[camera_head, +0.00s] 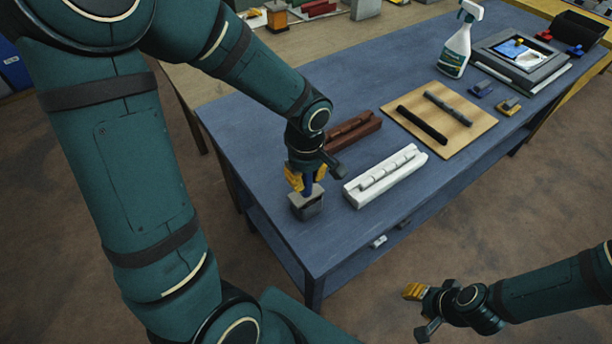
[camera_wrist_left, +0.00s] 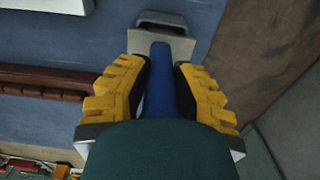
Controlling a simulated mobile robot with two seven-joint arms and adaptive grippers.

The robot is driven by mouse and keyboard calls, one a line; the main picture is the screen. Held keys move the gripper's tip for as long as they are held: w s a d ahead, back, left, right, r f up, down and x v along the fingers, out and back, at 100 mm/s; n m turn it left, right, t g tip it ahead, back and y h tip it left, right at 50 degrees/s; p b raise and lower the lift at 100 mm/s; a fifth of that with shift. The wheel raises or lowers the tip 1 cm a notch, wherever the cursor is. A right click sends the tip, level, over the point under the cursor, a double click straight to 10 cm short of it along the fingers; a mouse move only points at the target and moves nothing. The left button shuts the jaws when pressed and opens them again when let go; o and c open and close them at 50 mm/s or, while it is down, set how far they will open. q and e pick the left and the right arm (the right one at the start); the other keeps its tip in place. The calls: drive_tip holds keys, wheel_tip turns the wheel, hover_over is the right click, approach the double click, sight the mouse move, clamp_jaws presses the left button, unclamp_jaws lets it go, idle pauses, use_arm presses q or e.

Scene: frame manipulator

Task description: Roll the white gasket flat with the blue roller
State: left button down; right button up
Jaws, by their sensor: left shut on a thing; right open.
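The blue roller shows as a blue handle (camera_head: 308,186) standing in a grey block-like holder (camera_head: 307,206) at the near left corner of the table. My left gripper (camera_head: 306,180) is shut on this handle from above. In the left wrist view the handle (camera_wrist_left: 161,85) lies between the yellow fingers, with the grey holder (camera_wrist_left: 160,40) beyond it. The roller's working end is hidden. The white gasket (camera_head: 388,172) looks lumpy and lies along a long white frame piece (camera_head: 364,198), right of the left gripper. My right gripper (camera_head: 418,310) is open and empty, off the table's front.
A brown frame piece (camera_head: 340,141) lies behind the white one. A wooden board (camera_head: 470,136) holds a black and a grey strip. A spray bottle (camera_head: 456,50), a grey framed panel (camera_head: 490,57) and small clamps stand at the far right. Blue tabletop (camera_head: 250,120) is clear at the left.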

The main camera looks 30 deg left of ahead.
use_arm(q)
drive_tip(key=shift+r, duration=0.15)
idle(0.5)
drive_tip(key=shift+r+p, duration=0.3)
drive_tip(key=shift+r, duration=0.2)
idle(0.4)
drive_tip(key=shift+r+p, duration=2)
drive_tip(key=shift+r, duration=0.95)
